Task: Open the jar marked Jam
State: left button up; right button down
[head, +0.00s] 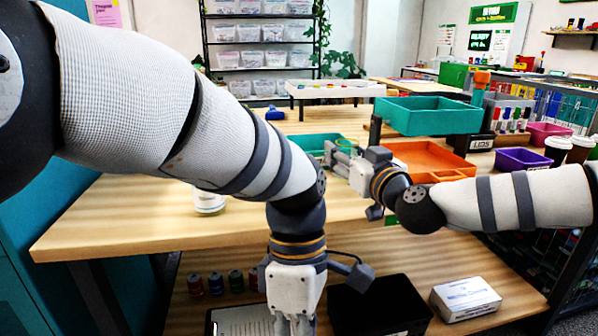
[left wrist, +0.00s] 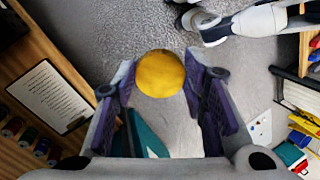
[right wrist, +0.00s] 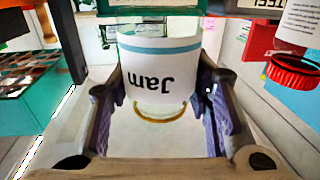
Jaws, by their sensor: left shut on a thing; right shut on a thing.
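A jar with a white label reading "Jam" (right wrist: 161,75) sits between the fingers of my right gripper (right wrist: 160,90), which is shut on it. The label appears upside down in the right wrist view, with a thin gold ring at the jar's mouth end and no lid seen there. In the head view my right gripper (head: 335,152) is over the table, pointing left. My left gripper (left wrist: 160,78) is shut on a round golden-yellow lid (left wrist: 160,73). In the head view my left gripper (head: 294,326) points down in front of the table, its tips near the picture's bottom edge.
Another white jar (head: 209,202) stands on the wooden table (head: 110,226), partly behind my left arm. Teal (head: 430,116) and orange (head: 425,160) trays lie near my right gripper. Below, a shelf bears cans, a black bin (head: 378,308) and a white box (head: 465,298).

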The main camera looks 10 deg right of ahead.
jog(key=shift+f, duration=1.75)
jog(key=c, duration=0.8)
grip_release()
jog(key=shift+c, duration=0.2)
jog(key=shift+r, duration=0.1)
